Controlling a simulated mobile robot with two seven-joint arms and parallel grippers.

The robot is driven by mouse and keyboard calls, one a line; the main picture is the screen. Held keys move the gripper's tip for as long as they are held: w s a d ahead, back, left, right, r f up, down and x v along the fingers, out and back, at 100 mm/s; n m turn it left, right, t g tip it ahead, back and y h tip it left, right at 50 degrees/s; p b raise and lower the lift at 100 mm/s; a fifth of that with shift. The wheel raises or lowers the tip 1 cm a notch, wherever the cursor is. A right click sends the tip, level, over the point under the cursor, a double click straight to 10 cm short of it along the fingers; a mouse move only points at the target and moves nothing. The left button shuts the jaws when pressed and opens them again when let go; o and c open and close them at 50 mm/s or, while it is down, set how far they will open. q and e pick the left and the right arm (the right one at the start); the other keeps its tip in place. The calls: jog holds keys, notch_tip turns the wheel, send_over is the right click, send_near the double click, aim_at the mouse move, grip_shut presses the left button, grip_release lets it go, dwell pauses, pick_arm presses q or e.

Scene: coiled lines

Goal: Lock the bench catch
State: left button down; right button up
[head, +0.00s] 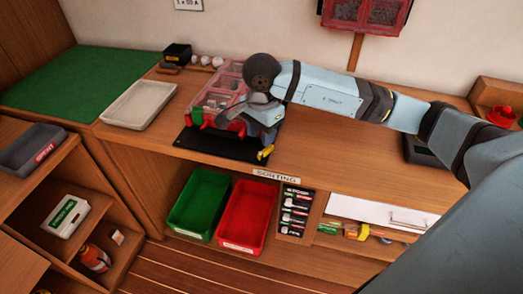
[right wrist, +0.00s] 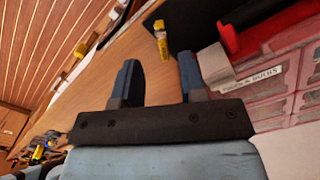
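A small yellow catch (head: 266,153) sits at the front right corner of the black mat on the bench, near the SORTING label. It also shows in the right wrist view (right wrist: 161,42), past the fingertips and roughly in line with the gap between them. My right gripper (head: 266,138) is just above and behind the catch in the head view, partly hiding the mat. Its two dark blue fingers (right wrist: 158,72) are apart with nothing between them. I cannot tell whether the catch is locked. My left gripper is not in view.
A pale tray (head: 138,104) lies to the left. Green (head: 200,203) and red (head: 247,215) bins sit below the bench. The bench right of the mat is mostly clear.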

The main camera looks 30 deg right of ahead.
aim_at(261, 153)
notch_tip(261, 153, down, 7)
jog(key=shift+r, duration=0.1)
dwell(0.3)
grip_shut()
